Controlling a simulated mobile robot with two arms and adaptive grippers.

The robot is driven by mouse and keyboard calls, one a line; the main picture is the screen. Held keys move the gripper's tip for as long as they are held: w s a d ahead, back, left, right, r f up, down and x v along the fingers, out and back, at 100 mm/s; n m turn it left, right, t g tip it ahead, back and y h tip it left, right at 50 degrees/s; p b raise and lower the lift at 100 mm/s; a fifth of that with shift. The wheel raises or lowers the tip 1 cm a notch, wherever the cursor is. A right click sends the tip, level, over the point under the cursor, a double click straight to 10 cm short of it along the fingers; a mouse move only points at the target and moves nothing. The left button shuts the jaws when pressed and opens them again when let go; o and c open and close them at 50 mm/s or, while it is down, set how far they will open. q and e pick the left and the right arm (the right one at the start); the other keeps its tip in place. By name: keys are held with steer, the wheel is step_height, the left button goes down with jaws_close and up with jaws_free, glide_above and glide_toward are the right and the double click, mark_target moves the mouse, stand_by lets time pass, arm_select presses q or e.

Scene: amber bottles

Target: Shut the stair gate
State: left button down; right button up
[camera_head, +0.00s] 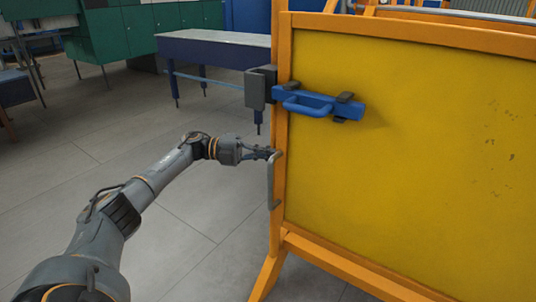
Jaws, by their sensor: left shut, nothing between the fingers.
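A yellow panel (420,130) in an orange frame fills the right side; it is the most gate-like thing in view, but I cannot tell whether it is shut. A blue sliding bolt (347,108) with a loop handle is mounted across its upper left part, beside a grey bracket (258,88) on the orange post (284,50). A grey upright handle (272,183) is on the post's left side, lower down. My left gripper (268,153) is shut and empty, close to the top of this handle; I cannot tell whether they touch. My right gripper is out of view.
A splayed orange foot (268,278) stands on the grey tiled floor (200,225). A blue table (212,50) stands behind the post, with green cabinets (120,35) at the back left. Floor between my left arm and the table is clear.

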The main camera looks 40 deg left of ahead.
arm_select(q)
steer(key=shift+d, duration=0.3)
steer(key=v, duration=1.2)
steer(key=shift+a, duration=0.3)
steer(key=shift+s, duration=0.1)
